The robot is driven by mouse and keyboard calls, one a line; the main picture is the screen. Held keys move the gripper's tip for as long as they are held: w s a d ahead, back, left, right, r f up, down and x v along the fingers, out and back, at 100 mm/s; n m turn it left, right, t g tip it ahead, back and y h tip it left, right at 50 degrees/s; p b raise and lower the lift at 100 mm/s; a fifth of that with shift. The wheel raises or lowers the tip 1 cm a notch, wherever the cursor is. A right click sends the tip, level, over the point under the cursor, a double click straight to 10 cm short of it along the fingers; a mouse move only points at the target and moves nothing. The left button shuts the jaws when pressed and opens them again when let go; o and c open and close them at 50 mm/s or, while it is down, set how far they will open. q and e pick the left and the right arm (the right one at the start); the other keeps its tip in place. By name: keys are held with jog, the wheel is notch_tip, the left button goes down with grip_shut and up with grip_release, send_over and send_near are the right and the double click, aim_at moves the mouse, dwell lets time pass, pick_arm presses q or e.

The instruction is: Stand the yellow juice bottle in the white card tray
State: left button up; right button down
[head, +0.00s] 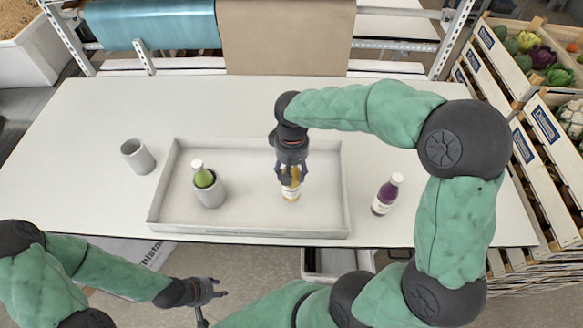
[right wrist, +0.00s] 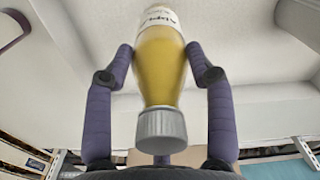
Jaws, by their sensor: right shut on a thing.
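The yellow juice bottle (head: 291,192) is upright over the right half of the white card tray (head: 250,158), inside its walls. My right gripper (head: 291,176) comes down from above and is shut on it, hiding its upper part. In the right wrist view the bottle (right wrist: 160,75) sits between the two fingers, its grey cap towards the camera and its white label far end over a pale surface. I cannot tell whether its base touches the tray floor. My left gripper (head: 213,288) is empty, in front of the table's near edge, and looks open.
A green bottle (head: 203,177) stands in a grey cup (head: 210,194) in the tray's left part. Another grey cup (head: 138,157) is left of the tray. A purple bottle (head: 386,194) stands right of it. Vegetable crates (head: 533,130) are beyond the table's right edge.

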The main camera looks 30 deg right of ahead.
jog(key=shift+f+b, duration=1)
jog(key=shift+f, duration=0.5)
jog(key=shift+c, duration=1.7)
grip_release()
notch_tip(320, 180, up, 13)
jog(key=p, duration=0.9)
jog(key=shift+p, duration=0.4)
